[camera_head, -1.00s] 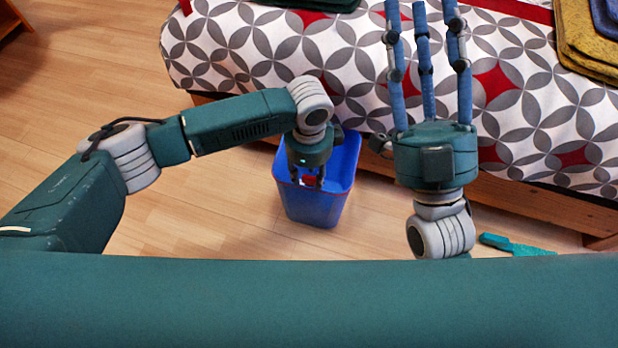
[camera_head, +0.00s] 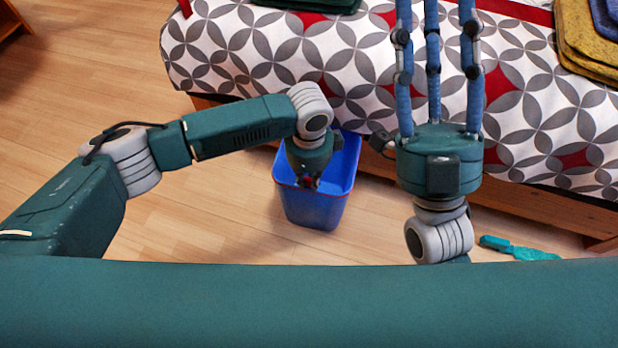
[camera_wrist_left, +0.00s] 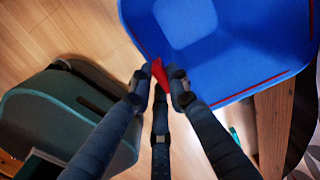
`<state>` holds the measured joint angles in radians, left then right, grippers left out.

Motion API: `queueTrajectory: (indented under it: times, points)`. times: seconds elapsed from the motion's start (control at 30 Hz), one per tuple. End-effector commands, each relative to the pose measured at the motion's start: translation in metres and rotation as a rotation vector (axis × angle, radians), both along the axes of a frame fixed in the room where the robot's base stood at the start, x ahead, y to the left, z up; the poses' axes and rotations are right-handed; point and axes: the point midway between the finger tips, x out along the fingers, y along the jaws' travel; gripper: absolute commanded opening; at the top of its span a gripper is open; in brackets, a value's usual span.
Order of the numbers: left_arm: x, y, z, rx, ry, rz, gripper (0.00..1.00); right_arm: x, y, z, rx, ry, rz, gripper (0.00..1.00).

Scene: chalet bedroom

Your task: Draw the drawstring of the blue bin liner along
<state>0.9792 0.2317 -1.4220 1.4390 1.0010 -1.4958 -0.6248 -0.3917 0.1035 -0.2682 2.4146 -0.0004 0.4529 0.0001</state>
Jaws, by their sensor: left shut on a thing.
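The blue bin liner (camera_head: 312,210) lines an upright bin on the floor beside the bed; its open mouth fills the upper part of the left wrist view (camera_wrist_left: 240,70). Its red drawstring runs along the rim, and a red loop of it (camera_wrist_left: 159,72) stands out at the near edge. My left gripper (camera_head: 308,181) is at the bin's near rim. In the left wrist view its fingers (camera_wrist_left: 158,82) are shut on the red loop. My right gripper (camera_head: 434,65) is open and empty, its fingers extended over the bed, to the right of the bin.
The bed (camera_head: 270,50) with its patterned cover and wooden frame stands just behind the bin. A teal brush-like object (camera_head: 520,249) lies on the floor at right. Folded cloths (camera_head: 585,40) lie on the bed at top right. The wooden floor left of the bin is clear.

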Motion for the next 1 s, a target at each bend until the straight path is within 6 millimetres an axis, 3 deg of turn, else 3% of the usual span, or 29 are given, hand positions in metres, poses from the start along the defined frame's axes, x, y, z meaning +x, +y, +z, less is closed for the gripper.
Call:
queueTrajectory:
  times: [0.07, 0.27, 0.5, 0.7, 1.0]
  points:
    - [0.0, 0.0, 0.002, 0.0, 0.0, 0.0, 0.0, 0.007, 0.001, -0.003, -0.011, 0.036, -0.002, 0.4]
    - [0.0, 0.0, 0.011, -0.001, 0.0, 0.0, 0.0, 0.044, 0.006, -0.04, -0.077, 0.26, -0.015, 0.4]
    - [0.0, 0.0, 0.02, 0.0, -0.001, 0.0, 0.0, 0.075, 0.007, -0.101, -0.161, 0.557, -0.032, 0.4]
    - [0.0, 0.0, 0.028, 0.0, -0.001, 0.0, 0.0, 0.083, 0.002, -0.158, -0.226, 0.804, -0.045, 0.4]
    - [0.0, -0.001, 0.024, -0.001, -0.001, 0.0, 0.0, 0.083, 0.002, -0.163, -0.228, 0.811, -0.045, 0.4]
